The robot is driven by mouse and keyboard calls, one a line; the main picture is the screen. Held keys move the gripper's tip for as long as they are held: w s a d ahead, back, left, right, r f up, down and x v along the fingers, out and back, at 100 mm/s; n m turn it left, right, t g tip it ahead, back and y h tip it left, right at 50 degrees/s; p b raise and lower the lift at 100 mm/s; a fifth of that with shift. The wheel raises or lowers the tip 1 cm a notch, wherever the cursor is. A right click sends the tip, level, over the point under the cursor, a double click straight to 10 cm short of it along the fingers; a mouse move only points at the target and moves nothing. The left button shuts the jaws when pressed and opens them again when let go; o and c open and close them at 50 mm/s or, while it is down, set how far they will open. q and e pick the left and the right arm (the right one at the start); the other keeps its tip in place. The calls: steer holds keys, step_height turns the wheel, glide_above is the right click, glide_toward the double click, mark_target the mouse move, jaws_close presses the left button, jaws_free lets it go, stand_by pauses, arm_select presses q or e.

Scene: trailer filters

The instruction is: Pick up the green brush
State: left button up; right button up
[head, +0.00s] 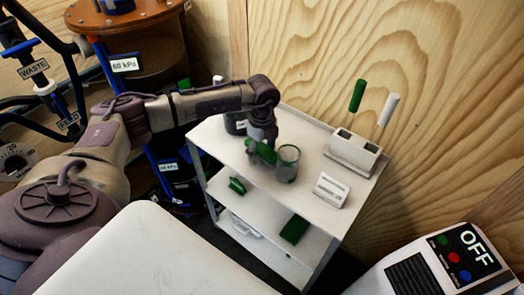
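A green stick-like handle (357,95), which looks like the green brush, stands tilted in a white two-slot holder (341,155) on the cart's top shelf. A white handle (389,110) stands in the slot to its right. My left gripper (262,147) points down over the top shelf, left of the holder and apart from it. A green piece (265,153) shows at its fingertips; I cannot tell whether it is held. A clear cup (287,164) with green at its rim stands just right of the gripper. My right gripper is out of view.
The white cart (300,201) stands against wooden walls. A white label stand (331,189) is at its front right, a dark jar (237,123) behind my arm. Green items (237,186) (294,229) lie on lower shelves.

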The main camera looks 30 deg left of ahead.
mark_target(262, 147)
arm_select(q)
steer(key=c, duration=1)
steer(key=shift+c, duration=0.6)
steer(key=shift+r, duration=0.15)
step_height(262, 147, up, 18)
steer(key=b, duration=0.1)
steer(key=shift+b, duration=0.35)
